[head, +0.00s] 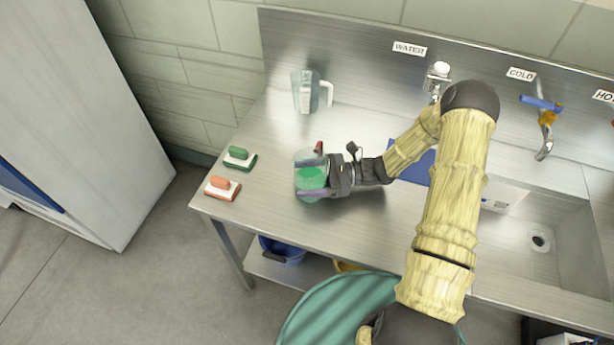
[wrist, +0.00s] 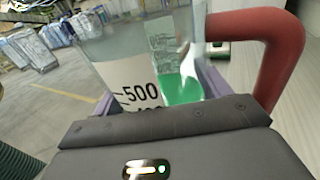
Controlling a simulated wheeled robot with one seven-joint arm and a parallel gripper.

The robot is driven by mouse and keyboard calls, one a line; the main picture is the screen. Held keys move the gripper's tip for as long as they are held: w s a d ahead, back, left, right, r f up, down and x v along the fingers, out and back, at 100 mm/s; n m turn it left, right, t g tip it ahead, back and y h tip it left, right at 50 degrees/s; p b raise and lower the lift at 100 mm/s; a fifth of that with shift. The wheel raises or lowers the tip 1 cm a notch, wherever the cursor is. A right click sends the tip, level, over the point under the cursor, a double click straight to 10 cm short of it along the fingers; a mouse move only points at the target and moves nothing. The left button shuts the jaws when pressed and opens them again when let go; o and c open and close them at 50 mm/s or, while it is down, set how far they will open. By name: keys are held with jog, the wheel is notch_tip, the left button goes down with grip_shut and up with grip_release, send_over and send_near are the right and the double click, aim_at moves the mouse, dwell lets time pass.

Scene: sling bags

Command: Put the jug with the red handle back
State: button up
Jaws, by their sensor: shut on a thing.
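The jug with the red handle (head: 311,180) is a clear jug at the left end of the steel counter, with green showing inside it. My gripper (head: 313,176) is shut on its body, with one purple finger on each side. In the wrist view the jug (wrist: 140,58) fills the middle, with a "500" mark on a white label, and its red handle (wrist: 285,50) curves at the right. I cannot tell whether its base touches the counter. Another clear jug with a white handle (head: 305,92) stands at the back of the counter.
A sink (head: 545,225) is at the right, with taps on the back wall. Bare counter (head: 262,125) lies left of the white-handled jug.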

jog(key=shift+f, duration=0.1)
jog(key=o, duration=1.3)
jog(key=shift+r, duration=0.2)
jog(key=d+b, duration=0.1)
jog(key=d, duration=0.6)
jog(key=w+d+b, duration=0.1)
jog(key=d, duration=0.3)
jog(key=shift+w+f+b, duration=0.1)
jog(key=shift+b, duration=0.2)
jog(key=shift+d, duration=0.5)
